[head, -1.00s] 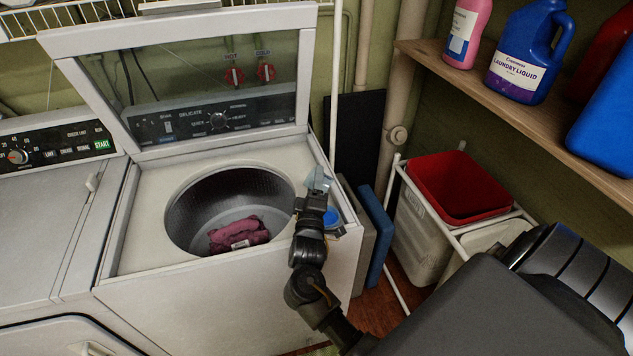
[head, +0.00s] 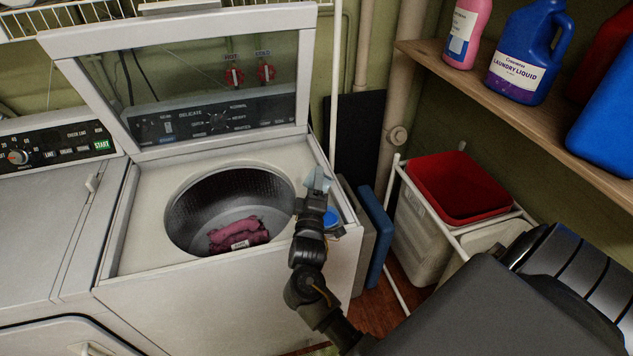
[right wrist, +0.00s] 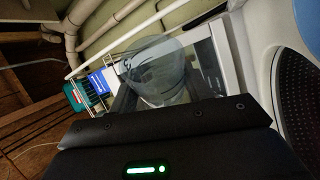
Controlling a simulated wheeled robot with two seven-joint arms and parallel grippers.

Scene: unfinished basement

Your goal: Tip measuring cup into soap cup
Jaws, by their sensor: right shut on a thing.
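My right gripper (head: 315,197) is shut on the clear measuring cup (head: 320,179) above the right side of the washer top. The cup fills the middle of the right wrist view (right wrist: 155,68). It looks tilted in the head view; whether it holds liquid I cannot tell. The blue soap cup (head: 331,217) is at the washer top's right edge, just below and right of the gripper, which partly hides it. A blue rounded shape at the upper right of the right wrist view may be this cup. My left gripper is not in view.
The washer's lid (head: 215,80) stands open behind the tub (head: 195,215), where pink cloth (head: 238,233) lies. Laundry bottles (head: 525,50) stand on a shelf (head: 500,97) at the right. A hamper with red lining (head: 458,188) stands beyond the washer's right side.

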